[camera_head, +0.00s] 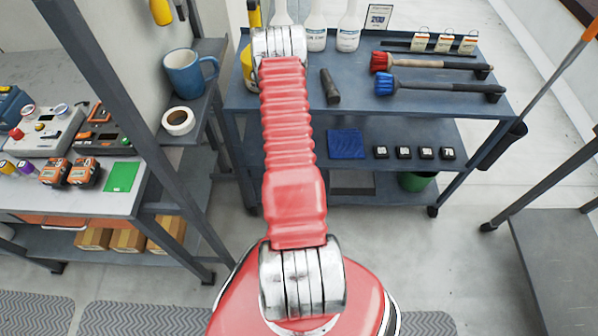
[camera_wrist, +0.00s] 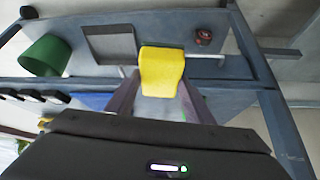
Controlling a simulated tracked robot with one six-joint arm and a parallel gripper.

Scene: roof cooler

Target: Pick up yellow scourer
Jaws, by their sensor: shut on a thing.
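The yellow scourer (camera_wrist: 162,70) shows in the wrist view as a bright, slightly curved block. It sits between the two dark fingers of my gripper (camera_wrist: 160,88), which is shut on it. The scourer's far end sticks out past the fingertips. Behind it in that view is a grey-blue shelf surface (camera_wrist: 205,70); I cannot tell the gap between them. In the head view my arm hides my gripper, and I cannot make out the held scourer there.
The blue-grey trolley (camera_head: 415,95) holds a red-headed brush (camera_head: 425,64), a blue-headed brush (camera_head: 440,87) and white bottles (camera_head: 348,27). A blue cloth (camera_head: 346,144) lies on its lower shelf.

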